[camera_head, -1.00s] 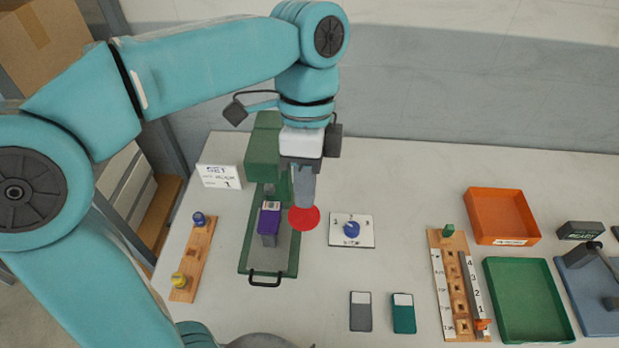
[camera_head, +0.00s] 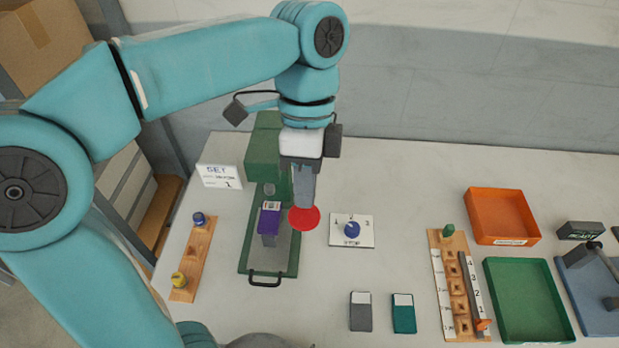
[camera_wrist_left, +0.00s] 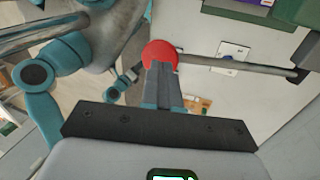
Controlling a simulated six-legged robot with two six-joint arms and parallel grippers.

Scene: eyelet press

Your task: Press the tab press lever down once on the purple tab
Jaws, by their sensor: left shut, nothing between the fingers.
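The tab press is a green machine (camera_head: 262,160) on a green base with a front handle (camera_head: 265,281). The purple tab (camera_head: 269,220) sits in its bed under the press head. A round red lever knob (camera_head: 304,218) is to the right of the tab; it also shows in the left wrist view (camera_wrist_left: 160,53), on a grey lever bar (camera_wrist_left: 235,64). My left gripper (camera_head: 304,203) is shut and empty, pointing down with its tips at the red knob. Whether they touch it I cannot tell. My right gripper is not in view.
A dial card (camera_head: 351,231) lies right of the press. A SET sign (camera_head: 220,177) stands behind left. A wooden peg strip (camera_head: 194,255) is at left. Grey (camera_head: 361,311) and teal (camera_head: 403,313) tabs lie in front. Orange (camera_head: 502,217) and green (camera_head: 526,300) trays are at right.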

